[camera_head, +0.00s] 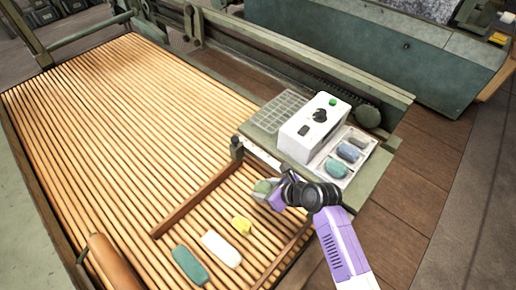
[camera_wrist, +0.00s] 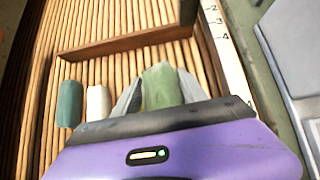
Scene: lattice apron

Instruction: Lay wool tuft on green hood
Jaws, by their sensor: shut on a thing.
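My gripper (camera_head: 266,191) is shut on a sage-green wool tuft (camera_wrist: 161,88), holding it over the slatted wooden bed near the green side ledge. The tuft sits between both fingers in the wrist view and is partly hidden by the gripper in the head view (camera_head: 262,186). A large green metal cover (camera_head: 420,68), which may be the green hood, stands at the back right, well away from my gripper. I cannot tell for sure that it is the hood.
A teal block (camera_head: 190,265), a white block (camera_head: 221,249) and a yellow piece (camera_head: 242,225) lie on the slats. The green ledge (camera_head: 372,182) bears a white box (camera_head: 313,128), a grid plate (camera_head: 277,108) and a tray (camera_head: 343,178) of bluish tufts. A wooden bar (camera_head: 196,201) crosses the slats.

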